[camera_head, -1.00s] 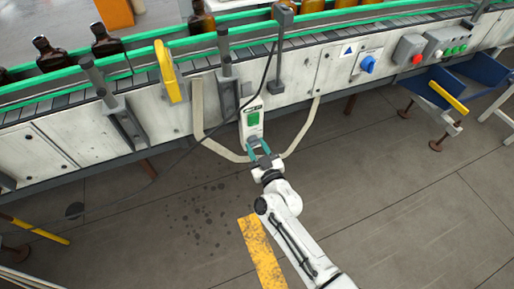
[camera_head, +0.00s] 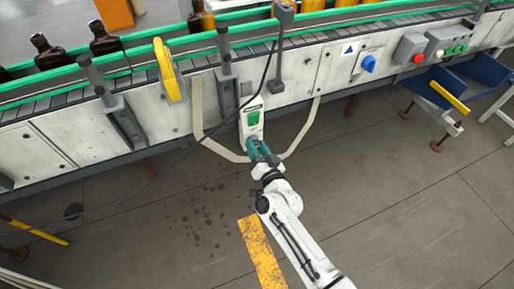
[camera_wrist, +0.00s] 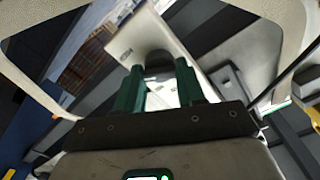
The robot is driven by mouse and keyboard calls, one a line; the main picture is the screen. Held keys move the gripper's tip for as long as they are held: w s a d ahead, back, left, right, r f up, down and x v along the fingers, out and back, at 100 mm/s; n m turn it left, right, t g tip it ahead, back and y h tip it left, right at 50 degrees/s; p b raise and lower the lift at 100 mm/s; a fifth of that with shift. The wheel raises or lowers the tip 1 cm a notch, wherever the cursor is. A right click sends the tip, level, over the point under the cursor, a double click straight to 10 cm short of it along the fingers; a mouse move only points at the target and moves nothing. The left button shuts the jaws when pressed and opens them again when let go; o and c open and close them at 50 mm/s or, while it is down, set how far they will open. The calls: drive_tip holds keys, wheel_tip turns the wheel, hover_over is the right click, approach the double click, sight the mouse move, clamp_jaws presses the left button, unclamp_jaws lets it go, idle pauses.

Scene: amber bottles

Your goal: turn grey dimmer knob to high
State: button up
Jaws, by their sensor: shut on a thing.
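The dimmer is a white box (camera_head: 243,133) with a green panel on its front, hanging on the conveyor's side. Its grey knob (camera_wrist: 158,60) shows in the wrist view as a dark round shape on the pale box face, between my fingers. In the head view the knob is hidden behind my gripper (camera_head: 257,149). My gripper, with teal fingers, is at the lower end of the box. In the wrist view my gripper (camera_wrist: 158,82) is shut on the knob, one finger on each side. The knob's pointer and scale marks cannot be read.
The conveyor (camera_head: 300,74) runs across the back with amber bottles (camera_head: 105,42) on it. A blue rotary switch (camera_head: 368,64) and a red button (camera_head: 417,58) are to the right. A pale strap (camera_head: 298,138) loops beside the box. A dark cable rises above it. The floor in front is mostly clear.

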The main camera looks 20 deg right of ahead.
idle(0.5)
drive_tip(key=o, duration=1)
drive_tip(key=shift+o, duration=0.2)
drive_tip(key=s, duration=1.1)
drive_tip(key=shift+w, duration=0.1)
